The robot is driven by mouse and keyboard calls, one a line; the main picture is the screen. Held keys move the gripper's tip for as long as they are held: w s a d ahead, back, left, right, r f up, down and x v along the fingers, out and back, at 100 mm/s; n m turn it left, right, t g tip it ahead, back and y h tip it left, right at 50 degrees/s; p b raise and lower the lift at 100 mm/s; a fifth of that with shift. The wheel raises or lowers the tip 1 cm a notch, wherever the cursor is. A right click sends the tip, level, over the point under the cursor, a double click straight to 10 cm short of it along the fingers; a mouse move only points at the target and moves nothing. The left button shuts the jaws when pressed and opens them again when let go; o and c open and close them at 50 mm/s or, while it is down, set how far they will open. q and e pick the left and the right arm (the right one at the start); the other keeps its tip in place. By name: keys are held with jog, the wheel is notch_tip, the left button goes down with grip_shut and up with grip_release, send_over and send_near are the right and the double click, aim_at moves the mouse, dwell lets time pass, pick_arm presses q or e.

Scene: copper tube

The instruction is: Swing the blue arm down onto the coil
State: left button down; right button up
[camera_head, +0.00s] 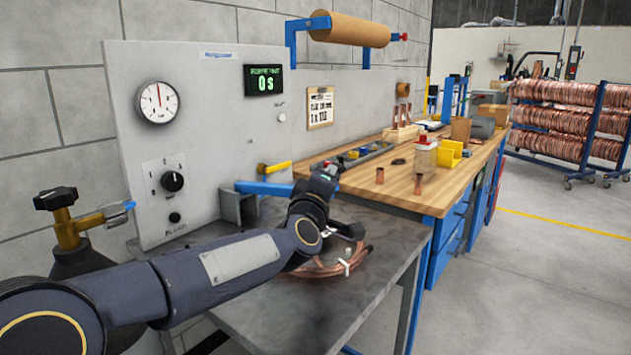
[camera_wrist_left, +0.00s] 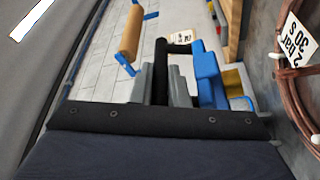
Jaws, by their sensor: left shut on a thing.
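The blue arm (camera_head: 265,188) reaches out roughly level from a grey bracket (camera_head: 240,206) beside the panel; my wrist hides part of it. The copper coil (camera_head: 325,270) lies on the grey metal table below and in front of it, with white ties, apart from the visible part of the blue arm. In the left wrist view, my left gripper (camera_wrist_left: 160,90) has its grey fingers closed around a black bar (camera_wrist_left: 160,65) that appears to be the handle of the blue arm (camera_wrist_left: 208,75). The coil (camera_wrist_left: 288,100) and its printed tag (camera_wrist_left: 297,40) show at the right. My right gripper is not in view.
A grey panel (camera_head: 215,110) with a gauge and a display reading 0 s stands behind the table (camera_head: 300,315). A yellow lever (camera_head: 275,168) sits just above the blue arm. A wooden bench (camera_head: 400,185) with small parts stands to the right.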

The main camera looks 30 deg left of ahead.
pick_arm(q)
notch_tip(320, 180, down, 6)
jog(key=d+m+b, duration=0.1)
jog(key=m+b, duration=0.1)
jog(key=b, duration=0.3)
jog(key=shift+d+m+t, duration=0.3)
jog(key=shift+d+t, duration=0.05)
jog(key=shift+t, duration=0.05)
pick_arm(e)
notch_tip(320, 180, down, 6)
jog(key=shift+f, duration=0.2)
pick_arm(q)
jog(key=shift+f, duration=0.1)
jog(key=c, duration=1.7)
grip_release()
jog(key=shift+s, duration=0.1)
jog(key=v, duration=0.7)
jog(key=shift+s+p, duration=0.3)
jog(key=shift+s, duration=0.1)
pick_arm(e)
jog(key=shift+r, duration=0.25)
